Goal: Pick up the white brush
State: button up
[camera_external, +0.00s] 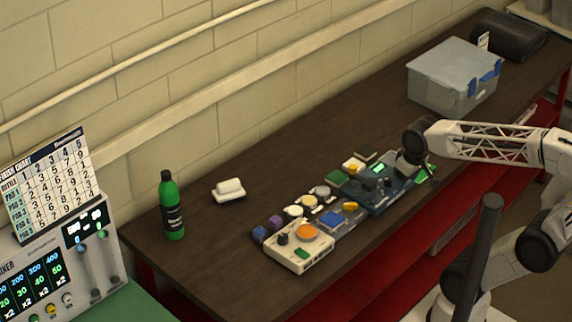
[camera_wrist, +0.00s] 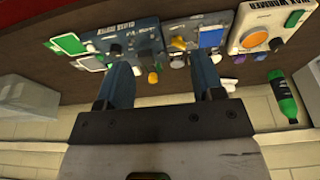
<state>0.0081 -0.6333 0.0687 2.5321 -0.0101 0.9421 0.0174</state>
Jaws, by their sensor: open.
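A white block-shaped thing on a dark base (camera_external: 228,189), which looks like the white brush, lies on the brown table left of the row of devices. In the wrist view a small white thing (camera_wrist: 228,85) shows just beside the right finger; it is probably the same one, partly hidden. My gripper (camera_external: 420,170) is at the far right end of the device row, well away from the white thing. In the wrist view my gripper (camera_wrist: 161,72) has its two blue-grey fingers wide apart, with no object held between them.
A white device with an orange disc (camera_external: 298,247) and blue panels with knobs (camera_external: 385,187) line the table's front. A green bottle (camera_external: 172,208) stands left of the white thing. A grey lidded bin (camera_external: 440,90) stands behind my gripper.

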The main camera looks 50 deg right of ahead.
jog(key=w+a+m+g+y, duration=0.1)
jog(key=w+a+m+y, duration=0.5)
jog(key=w, duration=0.7)
jog(key=m+t+y, duration=0.3)
jog(key=m+y, duration=0.2)
jog(key=m, duration=1.1)
send_near(230, 181)
jog(key=x, duration=0.3)
jog(key=shift+s+f, duration=0.1)
jog(key=shift+s, duration=0.1)
jog(key=shift+x, duration=1.3)
jog(key=shift+a, duration=0.1)
jog(key=shift+x, duration=2.5)
jog(key=shift+w, duration=0.2)
